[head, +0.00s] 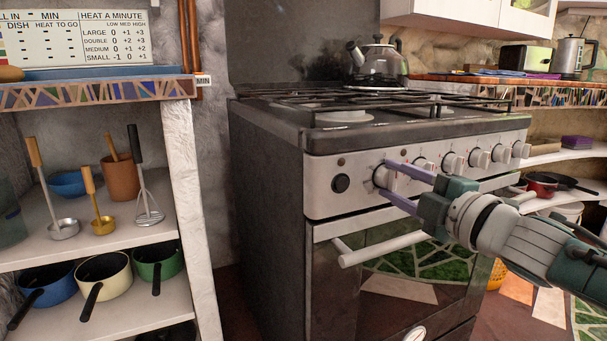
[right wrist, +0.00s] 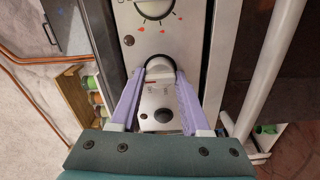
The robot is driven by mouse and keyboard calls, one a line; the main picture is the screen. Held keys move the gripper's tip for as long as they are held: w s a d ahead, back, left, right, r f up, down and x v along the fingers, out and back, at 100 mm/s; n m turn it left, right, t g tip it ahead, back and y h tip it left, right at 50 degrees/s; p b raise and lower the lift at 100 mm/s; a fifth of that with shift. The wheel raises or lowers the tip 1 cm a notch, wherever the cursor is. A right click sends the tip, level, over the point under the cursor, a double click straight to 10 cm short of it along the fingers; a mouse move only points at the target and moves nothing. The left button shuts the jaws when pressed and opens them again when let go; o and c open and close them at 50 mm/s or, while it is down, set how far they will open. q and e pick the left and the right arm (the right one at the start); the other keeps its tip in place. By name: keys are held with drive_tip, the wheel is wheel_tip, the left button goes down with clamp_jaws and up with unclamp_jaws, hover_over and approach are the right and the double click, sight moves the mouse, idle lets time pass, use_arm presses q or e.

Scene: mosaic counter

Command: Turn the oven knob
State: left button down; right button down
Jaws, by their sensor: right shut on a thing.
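The oven (head: 272,190) stands in the middle of the head view, with a pale control panel across its front. The leftmost knob (head: 380,177) of the row lies between the two purple fingers of my right gripper (head: 388,178), which comes in from the right. In the right wrist view, the knob (right wrist: 158,64) shows between the fingertips of the gripper (right wrist: 160,74), one finger on each side. The gripper is shut on this knob. Part of the knob is hidden by the fingers. My left gripper is not in view.
A black button (head: 341,183) sits left of the knob. More knobs (head: 452,163) run to the right. The white oven door handle (head: 385,247) juts out below. A kettle (head: 377,62) stands on the stove top. Shelves with pots (head: 104,276) stand at the left.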

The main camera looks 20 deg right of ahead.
idle(0.3)
drive_tip(key=shift+c, duration=1.9)
unclamp_jaws()
drive_tip(key=shift+s, duration=0.25)
drive_tip(key=s+p, duration=0.3)
drive_tip(key=s, duration=0.6)
drive_tip(key=shift+s+d, duration=0.2)
drive_tip(key=shift+d, duration=0.2)
